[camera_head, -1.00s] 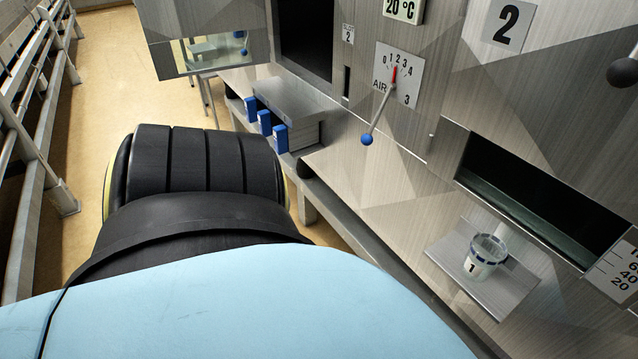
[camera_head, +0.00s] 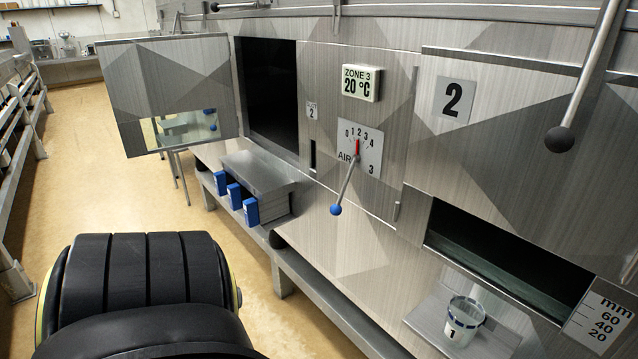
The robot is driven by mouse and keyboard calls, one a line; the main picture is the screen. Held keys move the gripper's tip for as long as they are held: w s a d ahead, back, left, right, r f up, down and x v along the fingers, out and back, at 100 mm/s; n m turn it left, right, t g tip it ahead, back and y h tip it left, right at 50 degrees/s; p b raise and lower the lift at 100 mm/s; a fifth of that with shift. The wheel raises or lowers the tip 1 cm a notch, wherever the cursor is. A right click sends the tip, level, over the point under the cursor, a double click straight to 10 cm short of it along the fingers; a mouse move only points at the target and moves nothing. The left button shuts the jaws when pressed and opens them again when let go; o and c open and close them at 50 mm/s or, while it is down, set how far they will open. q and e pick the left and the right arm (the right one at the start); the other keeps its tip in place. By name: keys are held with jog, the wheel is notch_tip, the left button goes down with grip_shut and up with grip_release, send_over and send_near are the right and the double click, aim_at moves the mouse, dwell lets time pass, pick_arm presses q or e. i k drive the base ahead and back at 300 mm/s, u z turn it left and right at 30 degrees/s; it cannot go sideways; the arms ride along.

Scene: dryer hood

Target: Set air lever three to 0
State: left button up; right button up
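Air lever three (camera_head: 346,186) is a thin metal rod with a blue ball (camera_head: 336,210) at its lower end. The red pointer (camera_head: 357,147) on the dial points almost straight up, at about 2. Neither of my grippers shows in the head view.
A hinged metal door (camera_head: 168,92) stands open at left. Blue-handled drawers (camera_head: 235,196) project below it. A cup marked 1 (camera_head: 463,322) sits on a shelf at lower right. A long black-knobbed lever (camera_head: 585,82) hangs at upper right. The floor (camera_head: 110,190) at left is clear.

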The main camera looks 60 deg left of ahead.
aim_at(336, 209)
jog(key=u, duration=2.2)
jog(key=k, duration=0.75)
jog(key=u, duration=0.8)
jog(key=i, duration=0.95)
jog(key=z, duration=0.35)
